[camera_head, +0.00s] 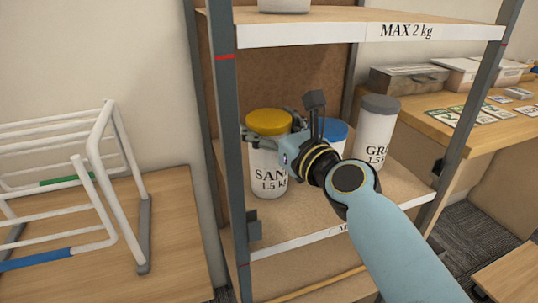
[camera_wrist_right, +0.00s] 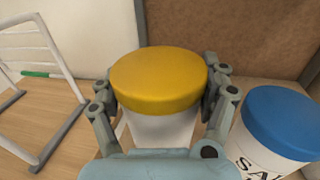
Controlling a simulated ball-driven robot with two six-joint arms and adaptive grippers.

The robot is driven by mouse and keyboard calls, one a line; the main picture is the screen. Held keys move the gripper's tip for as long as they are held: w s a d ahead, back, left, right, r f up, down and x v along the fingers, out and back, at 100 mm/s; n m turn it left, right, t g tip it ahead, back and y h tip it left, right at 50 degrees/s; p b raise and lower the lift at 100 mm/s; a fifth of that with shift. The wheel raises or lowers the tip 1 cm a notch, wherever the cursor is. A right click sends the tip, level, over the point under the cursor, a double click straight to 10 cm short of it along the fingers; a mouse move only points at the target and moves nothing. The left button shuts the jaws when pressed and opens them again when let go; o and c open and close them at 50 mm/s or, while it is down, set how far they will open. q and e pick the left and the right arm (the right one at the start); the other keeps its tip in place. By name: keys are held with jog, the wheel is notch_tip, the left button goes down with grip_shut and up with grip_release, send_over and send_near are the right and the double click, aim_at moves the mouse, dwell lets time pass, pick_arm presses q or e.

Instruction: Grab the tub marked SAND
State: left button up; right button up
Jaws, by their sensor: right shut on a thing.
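The SAND tub (camera_head: 268,175) is white with a yellow lid and stands upright on the middle shelf, at its left end. My right gripper (camera_head: 270,130) is around it just below the lid. In the right wrist view the tub (camera_wrist_right: 160,125) sits between the two fingers of the gripper (camera_wrist_right: 165,105), which are shut on its sides. The arm hides part of the tub's right side. My left gripper is not in view.
A blue-lidded tub (camera_wrist_right: 275,125) stands close on the right, its label partly cut off. A grey-lidded tub (camera_head: 375,130) stands farther right. A shelf post (camera_head: 228,130) is close on the left, and the upper shelf (camera_head: 300,32) is overhead. A white rack (camera_head: 110,180) stands left.

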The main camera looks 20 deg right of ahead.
jog(key=c, duration=0.4)
jog(key=shift+r, duration=0.2)
jog(key=shift+c, duration=1)
jog(key=shift+r, duration=0.15)
